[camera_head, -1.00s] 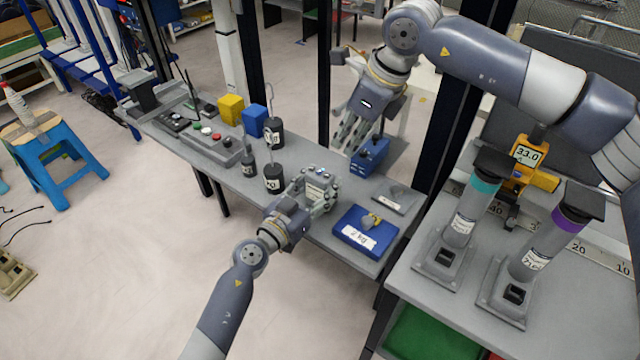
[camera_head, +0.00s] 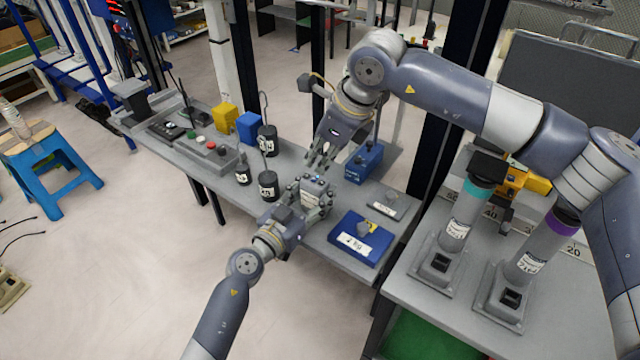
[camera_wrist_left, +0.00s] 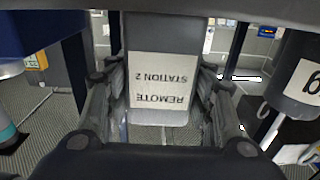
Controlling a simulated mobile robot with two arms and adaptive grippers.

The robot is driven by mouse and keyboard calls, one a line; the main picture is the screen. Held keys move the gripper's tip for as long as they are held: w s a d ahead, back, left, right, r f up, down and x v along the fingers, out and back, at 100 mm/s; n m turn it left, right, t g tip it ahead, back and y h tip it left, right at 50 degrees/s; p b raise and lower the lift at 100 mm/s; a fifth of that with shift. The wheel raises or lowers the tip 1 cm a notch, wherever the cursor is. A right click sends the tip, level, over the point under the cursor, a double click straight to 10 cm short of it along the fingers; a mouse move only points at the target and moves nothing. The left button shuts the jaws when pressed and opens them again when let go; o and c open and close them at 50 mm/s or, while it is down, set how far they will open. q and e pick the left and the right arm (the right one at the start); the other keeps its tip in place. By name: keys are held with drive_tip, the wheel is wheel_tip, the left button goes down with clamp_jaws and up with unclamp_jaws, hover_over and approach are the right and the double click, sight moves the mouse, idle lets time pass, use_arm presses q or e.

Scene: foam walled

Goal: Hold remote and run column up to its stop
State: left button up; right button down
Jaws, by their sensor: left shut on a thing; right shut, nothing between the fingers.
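The remote (camera_head: 313,190) is a grey box with small buttons on its top, held above the bench. In the left wrist view the remote (camera_wrist_left: 163,80) shows a white label reading "REMOTE STATION 2", upside down. My left gripper (camera_head: 314,197) is shut on it, with fingers on both sides in the wrist view. My right gripper (camera_head: 318,160) is shut and empty, just above and behind the remote, its fingertips pointing down close to the buttons. I cannot tell whether they touch.
Black weights (camera_head: 268,185) stand left of the remote. A button box (camera_head: 208,150), a yellow block (camera_head: 226,116) and a blue block (camera_head: 249,126) sit farther left. A blue 2 kg block (camera_head: 358,238) lies right. Two capped tubes on stands, one teal-banded (camera_head: 457,222), occupy the right table.

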drive_tip(key=s+a+f+y, duration=0.1)
drive_tip(key=s+a+f, duration=0.1)
drive_tip(key=a, duration=0.4)
wheel_tip(320, 180, up, 6)
drive_tip(key=r+n+t, duration=0.1)
drive_tip(key=n+t, duration=0.2)
drive_tip(key=t, duration=0.2)
hover_over(322, 183)
drive_tip(key=shift+s+a+f, duration=0.25)
drive_tip(key=shift+a, duration=0.1)
drive_tip(key=shift+f+y, duration=0.15)
drive_tip(key=shift+y, duration=0.15)
drive_tip(key=shift+f, duration=4.3)
drive_tip(key=shift+f, duration=0.1)
drive_tip(key=shift+f, duration=0.3)
